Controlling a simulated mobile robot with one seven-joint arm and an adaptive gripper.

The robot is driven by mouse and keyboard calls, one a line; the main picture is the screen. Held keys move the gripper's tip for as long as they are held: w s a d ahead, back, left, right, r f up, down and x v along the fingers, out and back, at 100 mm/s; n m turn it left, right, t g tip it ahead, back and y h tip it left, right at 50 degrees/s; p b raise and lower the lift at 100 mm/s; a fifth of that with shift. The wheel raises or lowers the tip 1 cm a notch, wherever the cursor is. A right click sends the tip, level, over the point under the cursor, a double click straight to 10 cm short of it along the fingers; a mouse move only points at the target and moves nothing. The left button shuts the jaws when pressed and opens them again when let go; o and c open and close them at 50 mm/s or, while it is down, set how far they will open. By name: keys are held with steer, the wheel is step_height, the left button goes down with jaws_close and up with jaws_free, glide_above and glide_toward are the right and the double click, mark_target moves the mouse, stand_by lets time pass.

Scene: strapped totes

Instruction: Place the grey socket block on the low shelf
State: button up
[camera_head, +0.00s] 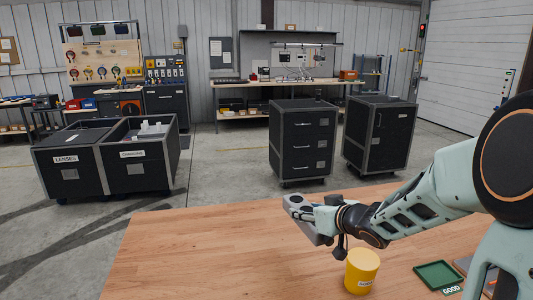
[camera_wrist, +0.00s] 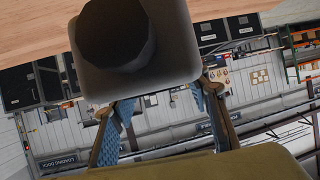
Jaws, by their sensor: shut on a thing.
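The grey socket block (camera_wrist: 180,75) fills the top middle of the wrist view, with its round dark opening toward the camera. My gripper (camera_wrist: 158,100) is shut on it, with one blue-padded finger at each side. In the head view, my gripper (camera_head: 316,213) is above the back edge of the wooden table, and the grey block (camera_head: 300,212) shows at its tip, tilted. A lower shelf (camera_head: 240,115) runs under the back workbench; I cannot tell whether it is the low shelf of the task.
On the table (camera_head: 215,255) stand a yellow cup (camera_head: 361,272) and a green tray (camera_head: 438,275) by a "GOOD" label. The table's left part is clear.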

mark_target(307, 210)
step_height(307, 210, up, 4)
steer(key=p, duration=0.2)
steer(key=shift+r+p, duration=0.1)
steer(key=shift+p, duration=0.3)
step_height(307, 210, down, 2)
steer(key=b, duration=0.3)
steer(key=shift+w+a, duration=0.1)
steer(key=shift+a, duration=0.05)
steer(key=shift+w+a+f+m+t+h+b, duration=0.1)
steer(key=shift+f+m+t+h+b, duration=0.2)
steer(key=shift+f+m+h+b, duration=0.25)
steer(key=f+b, duration=0.1)
steer(key=f+m+h+b, duration=0.1)
steer(key=s+f+m+h+b, duration=0.1)
steer(key=shift+s+d+h, duration=0.1)
steer(key=shift+d+h, duration=0.15)
steer(key=shift+d, duration=0.15)
steer(key=f, duration=0.1)
steer(key=s+m+b, duration=0.1)
steer(key=f+h, duration=0.1)
steer(key=shift+s+d+f+b, duration=0.25)
steer(key=shift+f+b, duration=0.1)
steer(key=shift+b, duration=0.05)
step_height(307, 210, up, 14)
steer(key=p, duration=1.3)
steer(key=shift+d+f+p, duration=0.1)
steer(key=shift+f+p, duration=0.1)
steer(key=shift+p, duration=0.15)
steer(key=shift+f, duration=0.1)
